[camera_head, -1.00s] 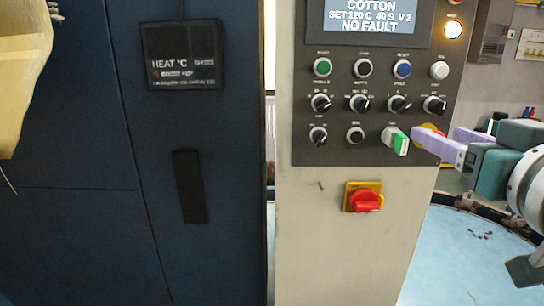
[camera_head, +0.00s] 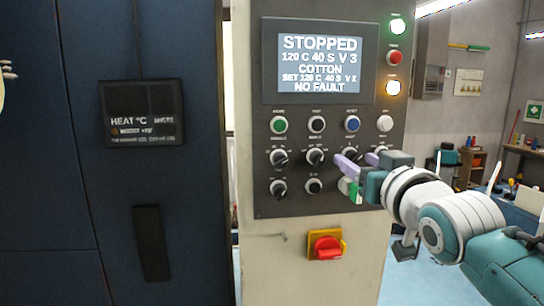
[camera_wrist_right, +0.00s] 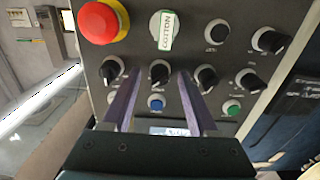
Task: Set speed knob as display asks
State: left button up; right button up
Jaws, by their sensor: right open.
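The control panel display (camera_head: 319,62) reads STOPPED, 120 C 40 S V 3, COTTON, SET 120 C 40 S V 2, NO FAULT. My right gripper (camera_head: 352,172) is open in front of the knob row. In the right wrist view, which sees the panel upside down, its purple fingers (camera_wrist_right: 160,100) straddle the third knob (camera_wrist_right: 158,72), under the blue button. I cannot tell whether they touch it. This black knob with a white pointer also shows in the head view (camera_head: 350,154); its label is too small to read surely. My left gripper is not in view.
Neighbouring knobs (camera_wrist_right: 205,78) (camera_wrist_right: 110,70) sit close beside the fingers. The red emergency stop (camera_wrist_right: 100,22) and the COTTON selector (camera_wrist_right: 163,35) are near too. A red rotary switch (camera_head: 326,248) is below. The dark blue machine cabinet (camera_head: 50,180) stands left.

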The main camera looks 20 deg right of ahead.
jog(key=shift+c, duration=0.2)
grip_shut()
dwell(0.3)
